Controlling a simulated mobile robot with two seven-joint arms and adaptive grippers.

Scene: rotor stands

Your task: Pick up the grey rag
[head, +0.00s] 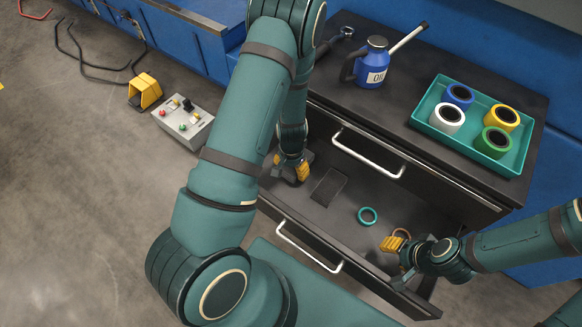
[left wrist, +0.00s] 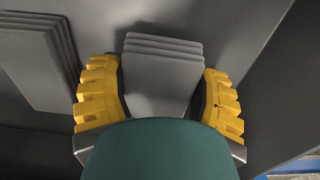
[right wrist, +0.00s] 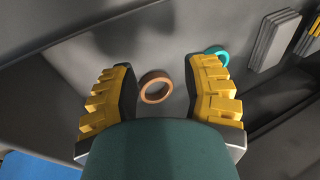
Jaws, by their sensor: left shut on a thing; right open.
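My left gripper (head: 293,170) reaches into the open drawer (head: 345,225) at its left end. In the left wrist view, a folded grey rag (left wrist: 162,75) with layered edges lies between the two yellow fingers (left wrist: 163,100), which are shut on it. In the head view the arm and fingers mostly hide this rag. A second folded grey cloth-like piece (head: 329,187) lies flat in the drawer beside the gripper; it also shows in the left wrist view (left wrist: 28,62). My right gripper (head: 395,248) is open and empty above the drawer's right part, near a copper-coloured ring (right wrist: 156,90).
A teal ring (head: 368,216) lies in the drawer's middle. On the cabinet top stand a blue oil can (head: 371,66) and a teal tray (head: 424,117) with several tape rolls. The upper drawer's handle (head: 368,155) juts out above the open drawer.

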